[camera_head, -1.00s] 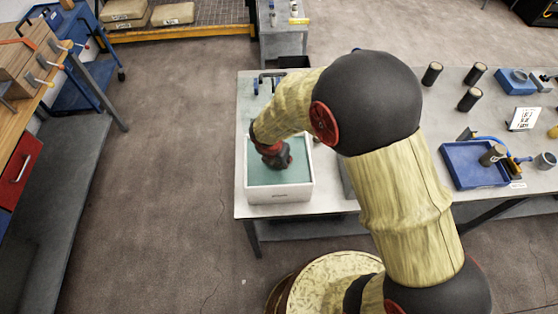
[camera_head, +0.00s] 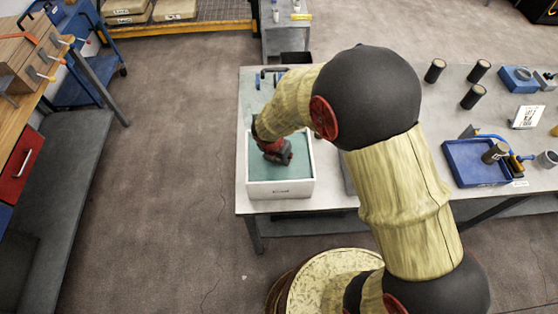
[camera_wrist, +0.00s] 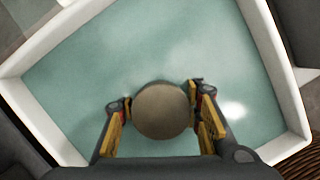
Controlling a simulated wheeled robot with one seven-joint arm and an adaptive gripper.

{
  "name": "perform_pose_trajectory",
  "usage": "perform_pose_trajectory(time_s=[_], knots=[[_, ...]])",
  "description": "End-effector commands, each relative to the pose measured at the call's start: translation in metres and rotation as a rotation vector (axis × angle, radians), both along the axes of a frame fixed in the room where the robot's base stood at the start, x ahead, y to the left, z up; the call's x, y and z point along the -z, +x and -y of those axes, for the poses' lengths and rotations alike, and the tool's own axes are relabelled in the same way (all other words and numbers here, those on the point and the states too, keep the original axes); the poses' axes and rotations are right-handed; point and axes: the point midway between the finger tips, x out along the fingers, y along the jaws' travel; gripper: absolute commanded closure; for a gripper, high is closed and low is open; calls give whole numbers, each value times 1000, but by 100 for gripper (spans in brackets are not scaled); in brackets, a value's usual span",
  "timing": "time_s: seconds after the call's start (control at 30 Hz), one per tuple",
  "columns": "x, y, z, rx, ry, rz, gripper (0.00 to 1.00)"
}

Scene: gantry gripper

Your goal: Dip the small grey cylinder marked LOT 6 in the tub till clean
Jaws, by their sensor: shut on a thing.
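The white tub (camera_head: 281,189) stands at the left end of the grey table, filled with green-blue liquid (camera_head: 260,174). My gripper (camera_head: 277,152) reaches down over the tub, its fingers hidden in the head view. In the wrist view my gripper (camera_wrist: 160,108) is shut on a grey-brown cylinder (camera_wrist: 162,111), seen end-on, with a finger on each side. The cylinder is over or in the liquid; I cannot tell how deep. No marking shows on its visible end, so I cannot read a lot number. The tub's white rim (camera_wrist: 268,60) surrounds it in the wrist view.
A blue tray (camera_head: 462,178) holding a dark cylinder (camera_head: 495,152) lies to the right on the table. Several dark cylinders (camera_head: 472,96) stand behind it. A white sign (camera_head: 527,117) stands at far right. My arm blocks the table's middle.

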Motion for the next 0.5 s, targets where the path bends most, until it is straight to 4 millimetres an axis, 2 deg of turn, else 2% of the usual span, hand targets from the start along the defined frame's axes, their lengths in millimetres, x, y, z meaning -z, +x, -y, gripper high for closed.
perform_pose_trajectory(time_s=[0.2,0.5], knots=[[-7,1,0,0,0,1,100],[-6,1,0,0,0,1,100]])
